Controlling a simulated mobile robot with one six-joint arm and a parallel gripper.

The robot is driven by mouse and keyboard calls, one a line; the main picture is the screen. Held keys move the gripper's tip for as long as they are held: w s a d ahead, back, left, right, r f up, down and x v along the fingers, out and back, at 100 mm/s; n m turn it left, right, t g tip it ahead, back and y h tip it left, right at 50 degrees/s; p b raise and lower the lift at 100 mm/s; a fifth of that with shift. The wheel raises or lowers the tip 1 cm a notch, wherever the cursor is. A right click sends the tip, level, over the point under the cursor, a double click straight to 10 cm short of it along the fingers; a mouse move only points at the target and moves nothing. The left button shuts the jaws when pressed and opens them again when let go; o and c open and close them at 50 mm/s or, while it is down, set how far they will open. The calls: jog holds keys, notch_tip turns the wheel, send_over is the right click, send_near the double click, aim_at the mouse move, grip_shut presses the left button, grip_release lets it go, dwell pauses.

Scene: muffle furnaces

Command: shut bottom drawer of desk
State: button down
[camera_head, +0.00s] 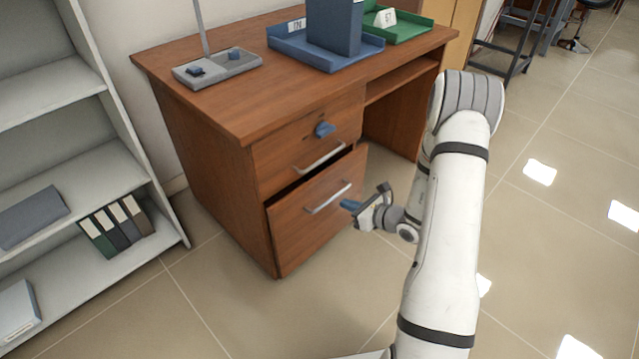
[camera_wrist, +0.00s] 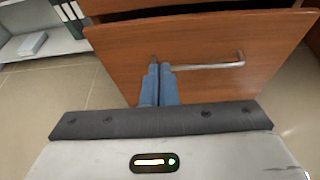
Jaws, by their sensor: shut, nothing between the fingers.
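The brown wooden desk (camera_head: 200,130) stands left of centre in the head view. Its bottom drawer (camera_head: 315,220) is slightly open, with a dark gap above its front. The drawer has a silver bar handle (camera_head: 328,198). My gripper (camera_head: 350,205) is shut and empty, its blue fingertips close to the drawer front just right of the handle. In the wrist view the bottom drawer front (camera_wrist: 200,45) fills the upper middle, and its handle (camera_wrist: 210,66) lies right of my shut fingers (camera_wrist: 158,72). I cannot tell whether the fingertips touch the drawer.
The top drawer (camera_head: 300,150), with a blue knob-like piece (camera_head: 325,129), appears closed. A shelf unit with binders (camera_head: 117,225) stands at the left. Blue (camera_head: 320,50) and green (camera_head: 400,27) trays sit on the desk.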

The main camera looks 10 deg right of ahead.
aim_at(311, 187)
jog(key=shift+t, duration=0.5)
jog(key=b+x, duration=0.3)
jog(key=x, duration=1)
jog(key=shift+w+d+r, duration=0.1)
jog(key=shift+r, duration=0.05)
jog(key=shift+w, duration=0.15)
